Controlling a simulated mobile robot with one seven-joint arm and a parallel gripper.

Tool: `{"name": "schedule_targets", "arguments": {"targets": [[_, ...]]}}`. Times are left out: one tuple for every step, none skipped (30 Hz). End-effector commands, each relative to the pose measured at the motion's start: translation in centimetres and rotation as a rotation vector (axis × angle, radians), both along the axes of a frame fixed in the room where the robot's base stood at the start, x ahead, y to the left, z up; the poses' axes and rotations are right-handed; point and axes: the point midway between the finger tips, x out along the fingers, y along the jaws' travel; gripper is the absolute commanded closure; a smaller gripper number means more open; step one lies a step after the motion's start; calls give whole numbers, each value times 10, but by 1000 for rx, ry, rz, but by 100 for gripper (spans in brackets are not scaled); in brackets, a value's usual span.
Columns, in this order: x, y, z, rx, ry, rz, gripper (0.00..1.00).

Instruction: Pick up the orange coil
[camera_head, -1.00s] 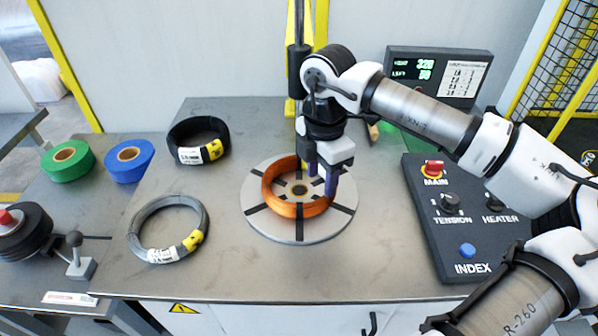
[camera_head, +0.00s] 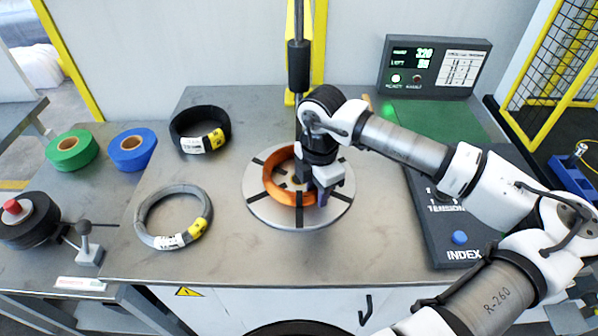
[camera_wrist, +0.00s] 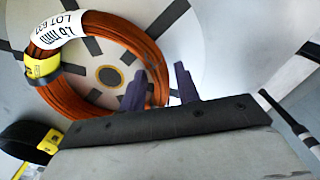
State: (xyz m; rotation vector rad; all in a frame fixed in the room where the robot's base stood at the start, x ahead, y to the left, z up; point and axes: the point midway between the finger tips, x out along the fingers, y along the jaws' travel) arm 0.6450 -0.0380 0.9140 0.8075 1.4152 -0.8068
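The orange coil (camera_head: 276,190) lies flat on the round grey turntable (camera_head: 262,212) in the head view. In the wrist view the coil (camera_wrist: 136,36) shows a white lot label and a yellow tag on its left side. My gripper (camera_head: 314,190) is low at the coil's right side, partly hiding it in the head view. In the wrist view my gripper's dark fingers (camera_wrist: 160,88) are apart, one inside the ring and one outside. The coil's band lies between them, with a visible gap to the outer finger.
A black coil (camera_head: 200,130) and a grey coil (camera_head: 146,208) lie left of the turntable. Green (camera_head: 70,150) and blue (camera_head: 131,150) tape rolls are further left. A dark post (camera_head: 299,60) stands behind, and a control panel (camera_head: 440,225) is at the right.

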Motion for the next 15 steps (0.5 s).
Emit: {"name": "schedule_targets", "arguments": {"targets": [[0,0,0,0,0,0,75],[0,0,0,0,0,0,79],[0,0,0,0,0,0,84],[0,0,0,0,0,0,88],[0,0,0,0,0,0,92],[0,0,0,0,0,0,97],[0,0,0,0,0,0,100],[0,0,0,0,0,0,100],[0,0,0,0,0,0,100],[0,0,0,0,0,0,100],[0,0,0,0,0,0,100],[0,0,0,0,0,0,100],[0,0,1,0,0,0,100],[0,0,1,0,0,0,100],[0,0,1,1,-1,0,100]]}}
